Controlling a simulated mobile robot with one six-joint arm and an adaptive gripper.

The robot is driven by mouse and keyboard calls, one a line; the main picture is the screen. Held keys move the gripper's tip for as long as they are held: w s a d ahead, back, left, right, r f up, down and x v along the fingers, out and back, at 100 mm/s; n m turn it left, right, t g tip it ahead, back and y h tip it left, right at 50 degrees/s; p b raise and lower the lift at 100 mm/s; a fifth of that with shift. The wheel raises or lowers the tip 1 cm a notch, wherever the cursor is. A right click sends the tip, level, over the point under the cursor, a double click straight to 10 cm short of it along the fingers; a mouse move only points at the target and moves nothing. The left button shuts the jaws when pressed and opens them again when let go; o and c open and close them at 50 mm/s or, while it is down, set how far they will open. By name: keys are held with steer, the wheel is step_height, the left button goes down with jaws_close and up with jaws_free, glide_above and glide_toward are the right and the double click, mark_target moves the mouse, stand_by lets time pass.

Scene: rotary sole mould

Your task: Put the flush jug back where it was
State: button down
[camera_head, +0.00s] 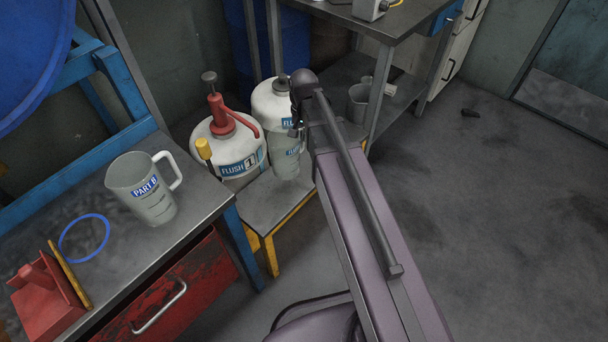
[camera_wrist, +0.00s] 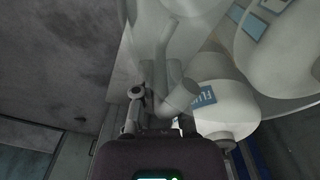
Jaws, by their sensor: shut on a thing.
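The flush jug (camera_head: 287,163) is a translucent grey jug with a blue label. In the wrist view the handle (camera_wrist: 180,98) lies at the gripper (camera_wrist: 150,103), and the clear jug body (camera_wrist: 185,18) fills the upper middle.
A white flush container with a red pump (camera_head: 228,148) stands left of the jug, and another white container (camera_head: 268,100) close behind. A Part B jug (camera_head: 145,190) and a blue ring (camera_head: 84,238) are on the left bench. A metal table (camera_head: 415,22) stands behind right.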

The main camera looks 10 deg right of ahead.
steer(key=s+a+f+b, duration=0.1)
steer(key=s+f+b, duration=0.2)
steer(key=f+b, duration=0.3)
steer(key=shift+s+a+f, duration=0.4)
steer(key=shift+f, duration=0.2)
steer(key=w+d+f+b, duration=0.1)
steer(key=w+d, duration=0.8)
steer(key=w, duration=0.4)
steer(key=shift+w+f, duration=0.15)
steer(key=shift+f, duration=0.2)
steer(key=shift+f+b, duration=1.65)
steer(key=shift+b, duration=0.3)
steer(key=shift+f, duration=0.1)
steer(key=c, duration=0.7)
jaws_free()
